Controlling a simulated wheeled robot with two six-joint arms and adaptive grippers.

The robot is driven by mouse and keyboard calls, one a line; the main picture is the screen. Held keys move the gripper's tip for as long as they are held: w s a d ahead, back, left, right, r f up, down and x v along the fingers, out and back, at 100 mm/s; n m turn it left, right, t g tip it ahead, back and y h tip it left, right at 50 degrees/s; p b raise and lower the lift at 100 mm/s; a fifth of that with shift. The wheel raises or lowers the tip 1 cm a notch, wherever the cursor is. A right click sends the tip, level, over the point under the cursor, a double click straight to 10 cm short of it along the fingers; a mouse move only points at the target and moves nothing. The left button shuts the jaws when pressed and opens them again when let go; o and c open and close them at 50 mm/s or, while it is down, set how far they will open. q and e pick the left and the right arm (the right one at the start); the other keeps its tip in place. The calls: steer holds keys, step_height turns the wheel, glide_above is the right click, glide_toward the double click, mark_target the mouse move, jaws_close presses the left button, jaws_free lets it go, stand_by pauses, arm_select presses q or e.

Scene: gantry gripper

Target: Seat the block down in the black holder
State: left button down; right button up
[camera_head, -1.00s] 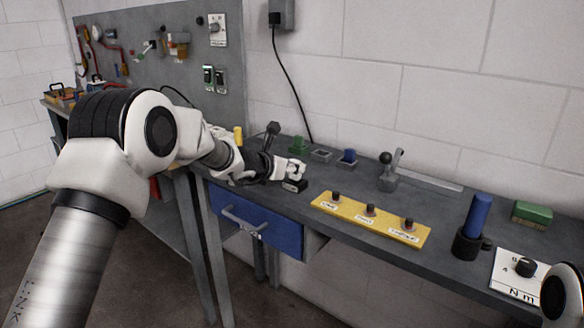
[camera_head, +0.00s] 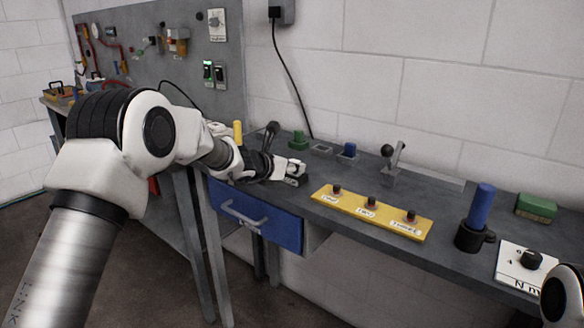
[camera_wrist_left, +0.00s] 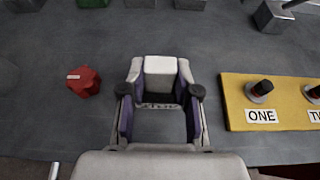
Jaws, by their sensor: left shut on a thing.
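My left gripper (camera_head: 297,171) is low over the workbench, left of the yellow button panel. In the left wrist view the gripper (camera_wrist_left: 160,76) is shut on a pale, whitish block (camera_wrist_left: 160,66) between its fingertips. A small dark piece (camera_head: 293,182) shows right under the fingers in the head view; it may be the black holder, but the gripper covers much of it. Whether the block touches it or sits in it cannot be told. My right gripper is not in view; only a part of my right arm shows at the lower right edge.
The yellow panel (camera_head: 372,212) with three dark buttons lies right of the gripper. A red knob-like piece (camera_wrist_left: 84,82) lies to its left in the wrist view. Behind stand a green piece (camera_head: 298,140), a blue piece (camera_head: 348,150) and a lever (camera_head: 392,162). A blue cylinder (camera_head: 481,206) stands farther right.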

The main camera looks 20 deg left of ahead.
arm_select(q)
steer(key=shift+f, duration=0.1)
steer(key=c, duration=0.7)
jaws_free()
steer(key=shift+c, duration=0.2)
steer(key=shift+s, duration=0.1)
steer(key=v, duration=1.2)
